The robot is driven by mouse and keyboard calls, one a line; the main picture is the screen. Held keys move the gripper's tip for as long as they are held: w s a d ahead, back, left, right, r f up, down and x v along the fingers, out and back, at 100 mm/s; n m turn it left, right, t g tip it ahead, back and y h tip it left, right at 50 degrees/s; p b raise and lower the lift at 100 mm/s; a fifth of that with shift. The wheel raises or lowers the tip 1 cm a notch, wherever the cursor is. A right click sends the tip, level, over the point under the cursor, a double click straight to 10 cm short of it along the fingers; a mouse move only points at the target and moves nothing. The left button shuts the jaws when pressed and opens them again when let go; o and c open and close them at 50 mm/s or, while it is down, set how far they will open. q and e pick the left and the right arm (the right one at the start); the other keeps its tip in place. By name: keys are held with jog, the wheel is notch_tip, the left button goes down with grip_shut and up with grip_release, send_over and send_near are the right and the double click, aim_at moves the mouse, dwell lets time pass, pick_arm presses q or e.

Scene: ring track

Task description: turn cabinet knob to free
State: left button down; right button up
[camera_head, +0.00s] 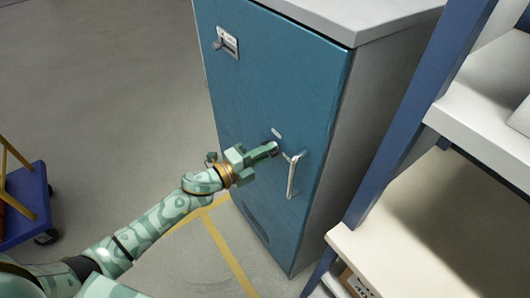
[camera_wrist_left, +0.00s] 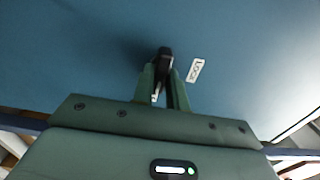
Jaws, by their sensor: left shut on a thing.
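The blue cabinet (camera_head: 275,90) stands upright with its door shut. A dark knob (camera_wrist_left: 165,58) sits on the door between the fingertips of my left gripper (camera_head: 272,149); the left wrist view also shows the gripper (camera_wrist_left: 166,75). The gripper is shut on the knob, and its fingers hide part of it. A small white label (camera_wrist_left: 196,70) reading like "LOCK" is just right of the knob in the wrist view; it also shows above the gripper in the head view (camera_head: 276,133). A silver handle (camera_head: 292,175) is right of the gripper. My right gripper is not in view.
A latch plate (camera_head: 227,41) is at the door's upper left. A blue-framed rack with pale shelves (camera_head: 400,245) stands close at the right. A blue cart (camera_head: 27,205) is at the far left. Yellow lines (camera_head: 228,252) mark the open grey floor.

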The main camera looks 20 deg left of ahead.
pick_arm(q)
jog(key=shift+f, duration=0.1)
jog(key=c, duration=1.4)
grip_release()
jog(key=shift+s, duration=0.1)
jog(key=v, duration=1.6)
jog(key=shift+a, duration=0.1)
